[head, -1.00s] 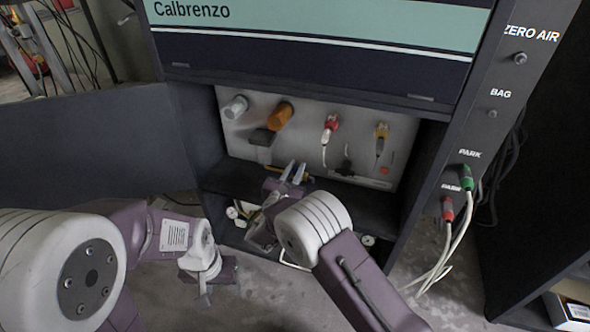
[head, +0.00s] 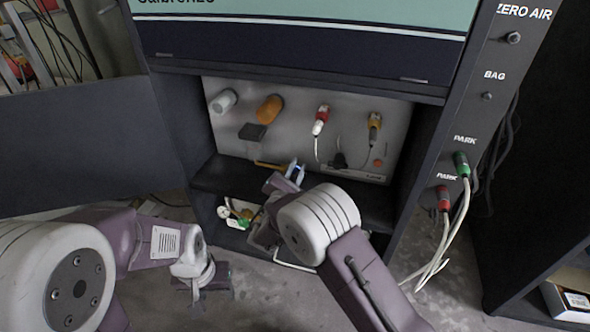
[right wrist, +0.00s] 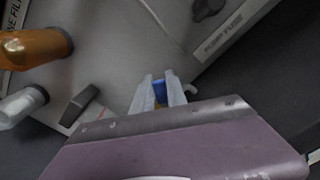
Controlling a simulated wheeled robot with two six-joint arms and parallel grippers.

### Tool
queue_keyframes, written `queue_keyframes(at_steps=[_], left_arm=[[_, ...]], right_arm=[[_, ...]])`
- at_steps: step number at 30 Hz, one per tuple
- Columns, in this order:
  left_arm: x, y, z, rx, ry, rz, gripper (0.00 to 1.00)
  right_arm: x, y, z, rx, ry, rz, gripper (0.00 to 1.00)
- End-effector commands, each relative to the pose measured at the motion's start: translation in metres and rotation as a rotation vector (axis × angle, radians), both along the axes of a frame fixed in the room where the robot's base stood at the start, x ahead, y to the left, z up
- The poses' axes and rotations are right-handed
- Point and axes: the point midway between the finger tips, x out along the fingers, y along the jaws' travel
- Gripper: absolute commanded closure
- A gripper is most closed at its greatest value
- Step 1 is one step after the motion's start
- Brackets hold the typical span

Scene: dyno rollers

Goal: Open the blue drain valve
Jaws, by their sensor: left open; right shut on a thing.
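The blue drain valve shows as a small blue piece (right wrist: 160,91) between the fingers of my right gripper (right wrist: 158,95) in the right wrist view. In the head view my right gripper (head: 295,171) is at the lower edge of the grey panel, with a bit of blue at its fingertips. It is shut on the blue piece; the fingers hide most of the valve. A brass-coloured part (head: 268,165) shows just left of the fingers. My left gripper (head: 203,288) is open and empty, low at the left, away from the panel.
The grey panel (head: 345,112) carries a white cylinder (head: 223,101), an orange cylinder (head: 269,108), a black knob (head: 252,131) and red and yellow connectors. Cables hang at the right cabinet post.

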Motion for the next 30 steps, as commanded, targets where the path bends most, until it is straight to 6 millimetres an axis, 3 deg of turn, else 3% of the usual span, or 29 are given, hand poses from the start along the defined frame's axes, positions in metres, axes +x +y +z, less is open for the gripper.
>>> queue_keyframes(at_steps=[13,14,16,26,30], left_arm=[[0.000,0.000,-0.001,0.000,0.000,0.000,0.48],[0.000,0.000,-0.001,0.000,0.000,0.000,0.48],[0.000,0.000,-0.001,0.000,0.000,0.000,0.48],[0.000,0.000,0.002,0.000,0.000,0.000,0.48],[0.000,0.000,0.021,0.000,0.000,0.000,0.48]], right_arm=[[0.000,0.000,-0.001,0.010,0.000,0.001,1.00],[0.000,0.000,-0.001,0.010,0.000,0.001,0.80],[0.000,0.000,-0.001,0.009,0.000,0.001,0.61],[-0.002,0.001,0.000,0.009,-0.001,0.001,0.61],[-0.024,0.009,0.005,0.006,0.002,0.005,0.61]])
